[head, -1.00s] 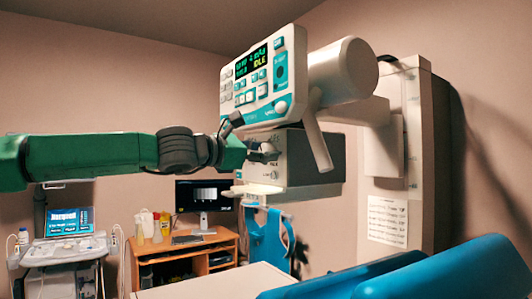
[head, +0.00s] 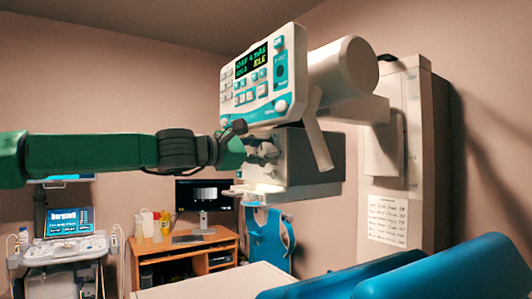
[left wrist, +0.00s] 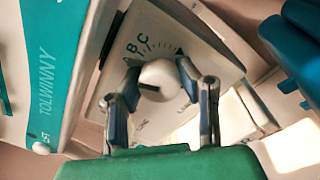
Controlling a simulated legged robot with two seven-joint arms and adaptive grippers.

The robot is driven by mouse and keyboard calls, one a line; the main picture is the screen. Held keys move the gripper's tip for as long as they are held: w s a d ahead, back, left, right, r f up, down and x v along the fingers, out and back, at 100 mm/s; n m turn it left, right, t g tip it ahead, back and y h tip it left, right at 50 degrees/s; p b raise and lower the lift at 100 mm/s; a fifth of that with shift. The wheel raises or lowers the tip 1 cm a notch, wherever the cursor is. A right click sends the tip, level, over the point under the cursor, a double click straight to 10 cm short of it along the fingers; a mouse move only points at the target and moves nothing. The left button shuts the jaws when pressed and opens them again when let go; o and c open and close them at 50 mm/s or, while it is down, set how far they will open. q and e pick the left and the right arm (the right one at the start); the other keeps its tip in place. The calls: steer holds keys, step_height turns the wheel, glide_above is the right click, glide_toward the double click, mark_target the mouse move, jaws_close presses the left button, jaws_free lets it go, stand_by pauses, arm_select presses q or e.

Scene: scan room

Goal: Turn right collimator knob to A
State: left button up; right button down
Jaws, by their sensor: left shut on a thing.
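The collimator knob (left wrist: 160,82) is round and white with a short dark mark, which lies on its left side in the left wrist view. It sits on a pale panel (left wrist: 158,30) with the letters A, B, C and a scale of ticks around it. A lies up and left of the knob. My left gripper (left wrist: 158,88) has its fingers on both sides of the knob and is shut on it. In the head view my left gripper (head: 264,152) is at the left face of the grey collimator box (head: 308,158). My right gripper is out of view.
The control panel (head: 262,80) with display and buttons is just above my left gripper. A white tube housing (head: 345,68) is behind it. Blue padded surfaces (head: 440,270) fill the lower right. A desk (head: 180,250) and a cart (head: 65,248) stand at the back left.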

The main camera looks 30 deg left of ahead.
arm_select(q)
steer(key=o, duration=1.2)
steer(key=shift+a, duration=0.1)
steer(key=shift+s+a, duration=0.15)
steer(key=shift+s, duration=0.35)
steer(key=v, duration=1.1)
steer(key=shift+w+a+f, duration=0.1)
steer(key=shift+a+f, duration=0.05)
